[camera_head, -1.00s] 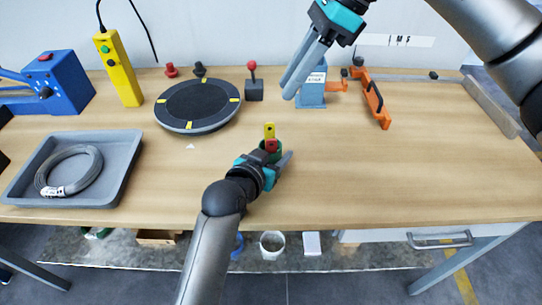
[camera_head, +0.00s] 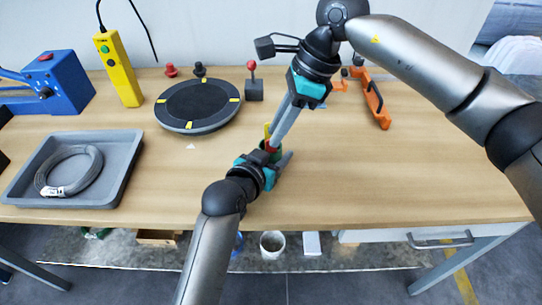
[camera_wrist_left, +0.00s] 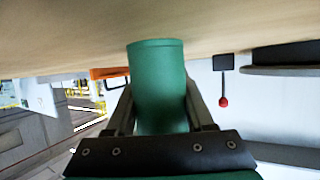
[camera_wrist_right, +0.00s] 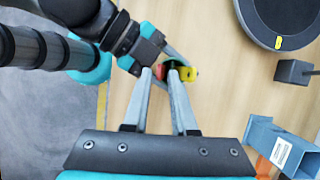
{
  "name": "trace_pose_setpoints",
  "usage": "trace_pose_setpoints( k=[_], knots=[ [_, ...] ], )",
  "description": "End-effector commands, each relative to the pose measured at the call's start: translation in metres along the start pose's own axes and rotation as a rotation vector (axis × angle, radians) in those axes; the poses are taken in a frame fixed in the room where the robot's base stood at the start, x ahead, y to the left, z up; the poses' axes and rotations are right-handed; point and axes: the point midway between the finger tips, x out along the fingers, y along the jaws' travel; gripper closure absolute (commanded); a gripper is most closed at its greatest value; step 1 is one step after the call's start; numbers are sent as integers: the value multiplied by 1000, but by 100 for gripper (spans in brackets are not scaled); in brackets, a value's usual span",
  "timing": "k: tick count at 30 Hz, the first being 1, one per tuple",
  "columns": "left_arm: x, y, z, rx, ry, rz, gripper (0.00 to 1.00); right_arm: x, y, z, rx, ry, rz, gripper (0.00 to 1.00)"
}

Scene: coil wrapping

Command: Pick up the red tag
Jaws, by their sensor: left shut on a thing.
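My left gripper (camera_head: 272,163) is shut on a green cup (camera_wrist_left: 158,85), with one finger on each side of it in the left wrist view. The cup (camera_head: 276,157) is mostly hidden by the grippers in the head view. The red tag (camera_wrist_right: 160,72) and a yellow tag (camera_wrist_right: 190,73) stick out of the cup. In the head view the red tag (camera_head: 271,149) is partly covered. My right gripper (camera_wrist_right: 161,75) is open above the cup, with its fingertips on either side of the red tag; I cannot tell whether they touch it.
A round black turntable (camera_head: 197,105) with yellow marks and a red-knobbed lever (camera_head: 253,88) stand behind the cup. A grey tray (camera_head: 122,172) with a wire coil (camera_head: 70,172) is at left. A blue block with a white label (camera_wrist_right: 272,148) stands near the right gripper. The table's right front is clear.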

Motion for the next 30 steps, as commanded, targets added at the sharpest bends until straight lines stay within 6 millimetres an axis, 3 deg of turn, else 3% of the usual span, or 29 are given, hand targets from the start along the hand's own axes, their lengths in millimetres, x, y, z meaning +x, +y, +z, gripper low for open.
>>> trace_pose_setpoints(
  k=[3, 10, 17, 30],
  knots=[
    [0, 0, 1, 1, -2, 0, 100, 15, 0, 1, -1, -1, 2, 75],
    [0, 0, 1, 1, -2, 0, 100, 16, 0, 0, -1, 0, -1, 76],
    [0, 0, 1, 1, -2, 0, 100, 16, 0, 0, -1, -1, 0, 100],
    [0, 0, 1, 0, -3, -1, 100, 16, 1, 1, -2, -1, 4, 100]
  ],
)
